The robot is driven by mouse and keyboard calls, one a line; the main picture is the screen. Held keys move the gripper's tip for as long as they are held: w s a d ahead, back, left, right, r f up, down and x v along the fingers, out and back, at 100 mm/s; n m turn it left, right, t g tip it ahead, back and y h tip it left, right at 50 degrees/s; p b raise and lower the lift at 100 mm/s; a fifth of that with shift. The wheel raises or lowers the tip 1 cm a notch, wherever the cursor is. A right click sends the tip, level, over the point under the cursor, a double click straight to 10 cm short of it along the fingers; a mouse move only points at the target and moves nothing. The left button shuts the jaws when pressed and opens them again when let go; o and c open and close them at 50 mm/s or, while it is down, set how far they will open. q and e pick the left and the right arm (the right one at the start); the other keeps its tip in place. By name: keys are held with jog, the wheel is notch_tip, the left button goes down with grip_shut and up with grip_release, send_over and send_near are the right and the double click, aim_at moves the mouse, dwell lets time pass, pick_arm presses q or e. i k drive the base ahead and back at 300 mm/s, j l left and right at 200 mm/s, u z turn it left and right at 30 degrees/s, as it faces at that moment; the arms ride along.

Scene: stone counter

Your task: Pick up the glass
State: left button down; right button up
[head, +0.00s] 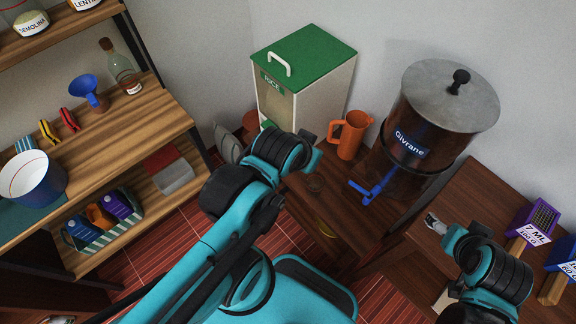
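A small see-through round thing, probably the glass (315,183), stands on the dark wooden surface just below the end of my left arm. It is small and hard to make out. My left gripper (311,147) is above it and slightly to its left in the picture, apart from it as far as I can see. The wrist hides most of its fingers, so their opening is unclear. My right gripper (435,223) is at the lower right, over the wooden surface by the dispenser, away from the glass. Its opening is also unclear.
An orange jug (352,134) stands close behind the glass. To the right is a large Givrane dispenser (428,125) with a blue tap (373,186). A green-lidded rice bin (303,85) stands behind my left gripper.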

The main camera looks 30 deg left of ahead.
aim_at(316, 181)
jog(key=k+j+u, duration=0.1)
jog(key=j+u, duration=0.25)
jog(key=u, duration=0.15)
jog(key=k+j+u, duration=0.15)
jog(key=k+j, duration=0.6)
jog(key=i+j, duration=0.05)
jog(key=j, duration=0.05)
